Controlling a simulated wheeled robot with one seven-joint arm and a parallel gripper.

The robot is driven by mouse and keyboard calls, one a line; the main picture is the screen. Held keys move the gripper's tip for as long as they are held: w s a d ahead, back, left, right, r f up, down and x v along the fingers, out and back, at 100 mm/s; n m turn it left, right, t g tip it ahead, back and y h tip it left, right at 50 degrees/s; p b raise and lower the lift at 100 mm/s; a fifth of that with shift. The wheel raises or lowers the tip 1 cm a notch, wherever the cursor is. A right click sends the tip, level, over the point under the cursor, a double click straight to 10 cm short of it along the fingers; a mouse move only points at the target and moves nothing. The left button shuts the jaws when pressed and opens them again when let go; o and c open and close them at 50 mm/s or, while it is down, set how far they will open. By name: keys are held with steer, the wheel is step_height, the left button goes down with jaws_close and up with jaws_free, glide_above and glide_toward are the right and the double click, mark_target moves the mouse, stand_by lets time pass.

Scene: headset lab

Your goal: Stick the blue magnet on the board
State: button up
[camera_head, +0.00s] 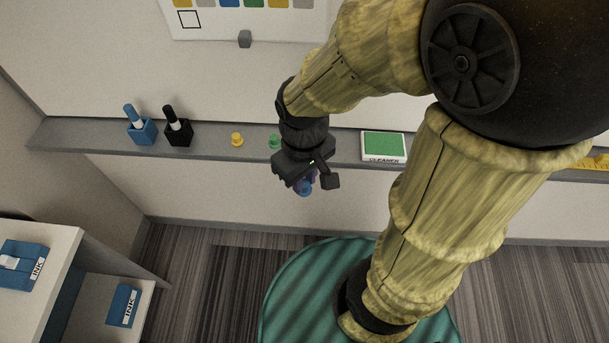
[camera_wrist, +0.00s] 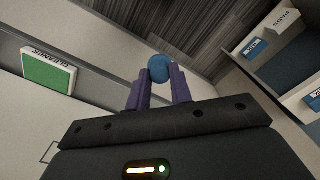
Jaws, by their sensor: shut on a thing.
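The blue magnet (camera_wrist: 160,68) is held between the two purple fingers of my gripper (camera_wrist: 160,84) in the wrist view. In the head view the blue magnet (camera_head: 304,188) shows just below my gripper (camera_head: 309,178), in front of the grey ledge and clear of it. The white board (camera_head: 245,20) hangs on the wall above the ledge, and only its lower part shows. It carries a row of coloured patches and an empty black square outline at its lower left. My arm hides part of the wall to its right.
The grey ledge (camera_head: 208,152) bears a blue marker in a holder (camera_head: 140,127), a black one (camera_head: 178,128), a yellow magnet (camera_head: 237,139), a green magnet (camera_head: 274,141) and a cleaner box (camera_head: 383,147). A shelf unit (camera_head: 60,240) with ink boxes stands at lower left.

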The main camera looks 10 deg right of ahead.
steer(key=shift+r+p, duration=0.9)
steer(key=shift+r, duration=0.2)
